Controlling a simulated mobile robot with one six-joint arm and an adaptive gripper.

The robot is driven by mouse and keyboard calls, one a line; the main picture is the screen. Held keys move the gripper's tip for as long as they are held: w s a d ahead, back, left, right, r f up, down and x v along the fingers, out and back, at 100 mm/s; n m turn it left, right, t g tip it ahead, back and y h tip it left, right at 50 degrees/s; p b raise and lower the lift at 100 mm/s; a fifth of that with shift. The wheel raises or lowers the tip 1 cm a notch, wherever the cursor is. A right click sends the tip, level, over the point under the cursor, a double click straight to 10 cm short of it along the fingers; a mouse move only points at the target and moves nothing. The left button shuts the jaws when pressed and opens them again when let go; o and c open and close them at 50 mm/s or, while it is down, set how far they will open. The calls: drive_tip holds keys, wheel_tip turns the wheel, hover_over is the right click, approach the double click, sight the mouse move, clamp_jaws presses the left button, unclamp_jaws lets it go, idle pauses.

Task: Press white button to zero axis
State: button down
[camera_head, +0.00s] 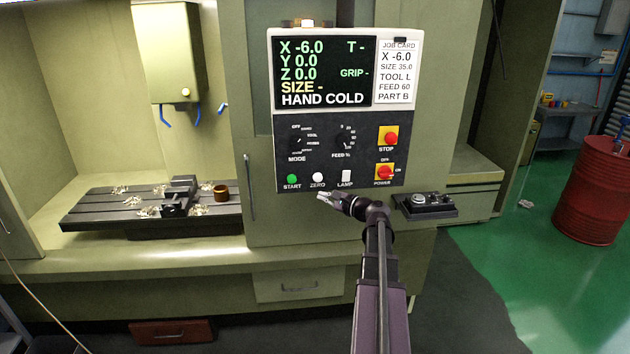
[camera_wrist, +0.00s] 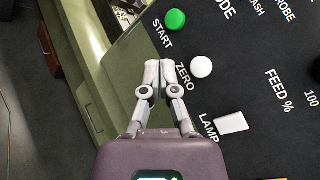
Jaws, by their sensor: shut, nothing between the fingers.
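The white ZERO button (camera_head: 318,178) is round and sits on the lower part of the control panel (camera_head: 345,125), between the green START button (camera_head: 292,179) and the white LAMP switch (camera_head: 346,176). My gripper (camera_head: 324,197) is shut and empty, just below the ZERO button in the head view. In the wrist view the closed fingertips (camera_wrist: 159,68) are beside the white button (camera_wrist: 201,67), to its left, with a visible gap. The screen reads X -6.0, Y 0.0, Z 0.0 and HAND COLD. Whether the fingertips are touching the panel cannot be told.
A red STOP button (camera_head: 388,138) and a red POWER switch (camera_head: 385,173) are on the panel's right. A dark pad with knobs (camera_head: 427,206) juts out below right. The machine bed (camera_head: 100,214) with a vise is at left, and a red drum (camera_head: 592,190) stands at right.

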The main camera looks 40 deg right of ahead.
sight(315, 179)
drive_tip(key=shift+w+d, duration=0.75)
drive_tip(key=shift+w, duration=0.45)
drive_tip(key=shift+w+d, duration=0.7)
drive_tip(key=shift+w, duration=0.5)
drive_tip(key=shift+w+d, duration=0.75)
drive_tip(key=shift+w, duration=0.45)
drive_tip(key=shift+w+d+r, duration=0.1)
drive_tip(key=shift+w+d, duration=0.5)
drive_tip(key=shift+w, duration=0.2)
idle(1.0)
drive_tip(key=shift+s+a, duration=0.1)
drive_tip(key=shift+s, duration=0.05)
drive_tip(key=shift+s+a+f, duration=0.25)
drive_tip(key=shift+s, duration=0.1)
drive_tip(key=shift+s+a, duration=0.2)
drive_tip(key=shift+s, duration=0.1)
drive_tip(key=shift+s+a, duration=0.1)
drive_tip(key=s+a, duration=0.1)
drive_tip(key=s, duration=0.1)
drive_tip(key=s+a, duration=0.1)
drive_tip(key=s, duration=0.1)
drive_tip(key=shift+a, duration=0.2)
idle(0.6)
idle(0.5)
